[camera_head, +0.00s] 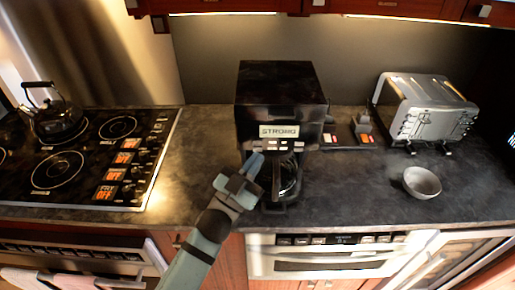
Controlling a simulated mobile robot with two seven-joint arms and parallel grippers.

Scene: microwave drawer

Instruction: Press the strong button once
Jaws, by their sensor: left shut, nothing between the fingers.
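A black coffee machine (281,97) stands upright on the counter in the middle of the head view. Its front has a light display (279,131) reading "STRONG" and a row of small pale buttons (279,146) below it. A dark carafe (288,178) sits under the buttons. My left gripper (254,165) is shut and empty, its fingertips pointing up just below and left of the button row. I cannot tell whether the fingertips touch the machine. My right gripper is not in view.
A stove with a kettle (54,118) is on the left. A silver toaster (427,107) and a grey bowl (422,182) are on the right. The dark counter (350,195) is clear between the machine and the bowl. Cabinets hang above.

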